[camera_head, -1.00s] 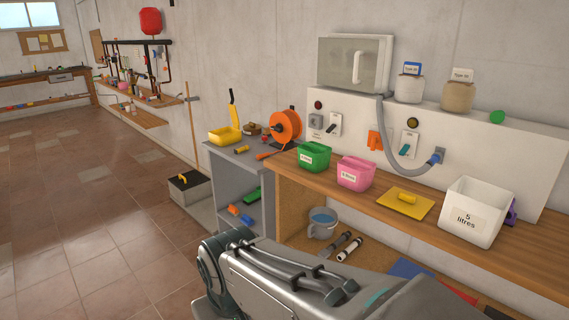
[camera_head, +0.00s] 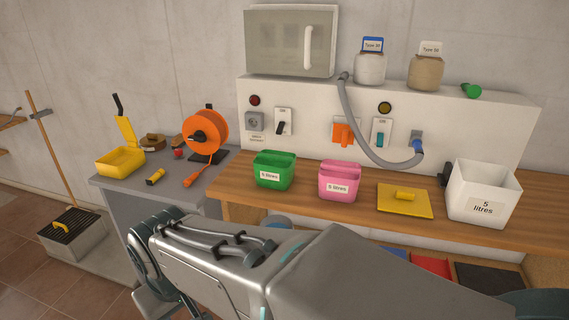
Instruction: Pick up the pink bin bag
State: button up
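No separate pink bag can be made out; the pink thing I see is this small bin. My arm crosses the lower part of the view, in front of the counter. My gripper is not in view.
On the wooden counter (camera_head: 524,230) stand a green bin (camera_head: 273,170), the yellow plate (camera_head: 404,201) and a white 5 litre bin (camera_head: 482,192). An orange reel (camera_head: 205,132) and yellow box (camera_head: 120,162) stand left.

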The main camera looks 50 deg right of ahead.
aim_at(339, 180)
jog(key=z, duration=0.8)
jog(key=i, duration=0.95)
jog(key=z, duration=1.15)
jog(key=i, duration=0.35)
jog(key=z, duration=0.25)
